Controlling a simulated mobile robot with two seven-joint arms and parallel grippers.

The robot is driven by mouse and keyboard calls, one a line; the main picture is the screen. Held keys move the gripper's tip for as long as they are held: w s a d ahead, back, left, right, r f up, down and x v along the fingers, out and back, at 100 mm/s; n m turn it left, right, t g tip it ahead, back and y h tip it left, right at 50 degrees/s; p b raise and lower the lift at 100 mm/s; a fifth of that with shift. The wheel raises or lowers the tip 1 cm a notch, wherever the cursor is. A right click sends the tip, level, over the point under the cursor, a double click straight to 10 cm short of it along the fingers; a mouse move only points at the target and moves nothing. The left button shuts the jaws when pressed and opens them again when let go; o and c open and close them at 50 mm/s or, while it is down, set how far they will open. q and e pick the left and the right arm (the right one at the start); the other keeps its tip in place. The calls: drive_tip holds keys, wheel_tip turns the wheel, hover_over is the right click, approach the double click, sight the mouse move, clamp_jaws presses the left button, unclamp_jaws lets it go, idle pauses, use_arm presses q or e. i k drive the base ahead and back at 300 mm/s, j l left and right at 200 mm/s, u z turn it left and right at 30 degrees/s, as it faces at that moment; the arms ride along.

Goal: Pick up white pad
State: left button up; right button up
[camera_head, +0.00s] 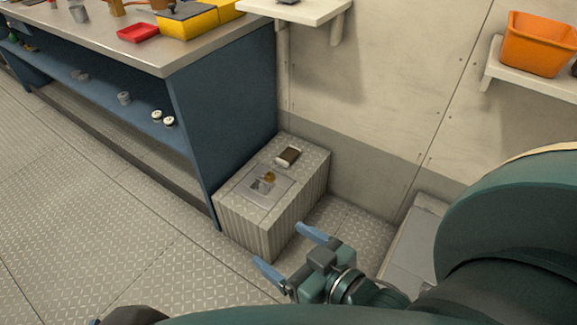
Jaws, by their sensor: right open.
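A low ribbed grey box (245,222) stands against the end of the blue workbench. On its top lies a flat grey tray or plate (249,193) with a small pale, whitish piece (262,186), which may be the white pad. A small amber-brown item (270,176) lies right beside it. Behind them is a dark brown block with pale ends (289,156). My right gripper (281,246) is open and empty, with blue fingers apart, in front of the box's right side and clear of these items.
The blue workbench (215,110) carries a red tray (138,33) and yellow bins (187,22); small jars sit on its lower shelf. A wall shelf (300,10) juts out above the box. An orange bin (538,45) sits at right. Floor at left is clear.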

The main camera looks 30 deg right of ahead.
sight(291, 153)
drive_tip(key=i+z, duration=0.15)
drive_tip(key=z, duration=1.65)
drive_tip(key=i+j+z, duration=0.1)
drive_tip(key=j+z, duration=0.45)
drive_tip(key=z, duration=0.15)
drive_tip(key=j+z, duration=0.55)
drive_tip(key=j, duration=0.95)
drive_tip(key=k, duration=0.05)
